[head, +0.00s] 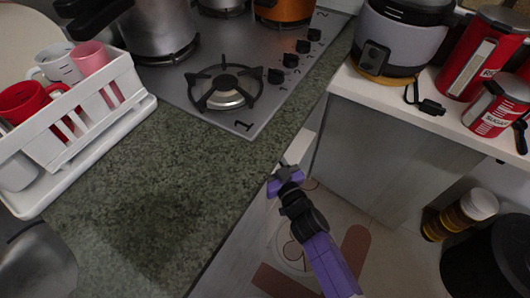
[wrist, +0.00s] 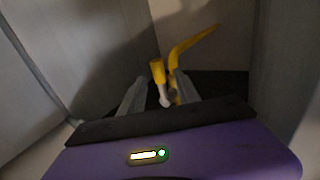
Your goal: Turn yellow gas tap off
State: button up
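In the wrist view, a yellow upright piece (wrist: 157,72), likely the gas tap, stands with a pale stem below it. A bent yellow pipe (wrist: 192,45) rises beside it to the upper right. My gripper (wrist: 161,93) is open, with its two grey fingers apart. The lower part of the tap shows between the fingers in the picture. I cannot tell how far in front of the fingertips it is or whether they touch. In the head view, my purple gripper (head: 279,178) is low beside the counter edge. The tap is hidden there.
Grey panels (wrist: 65,50) flank the recess around the tap. In the head view, the dark green counter (head: 150,195) carries a gas hob (head: 185,85) and a white cup rack (head: 75,125). A white shelf (head: 400,95) with a rice cooker (head: 402,38) stands right, across a narrow gap.

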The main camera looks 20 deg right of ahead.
jog(key=shift+w, duration=0.65)
grip_shut()
dwell(1.0)
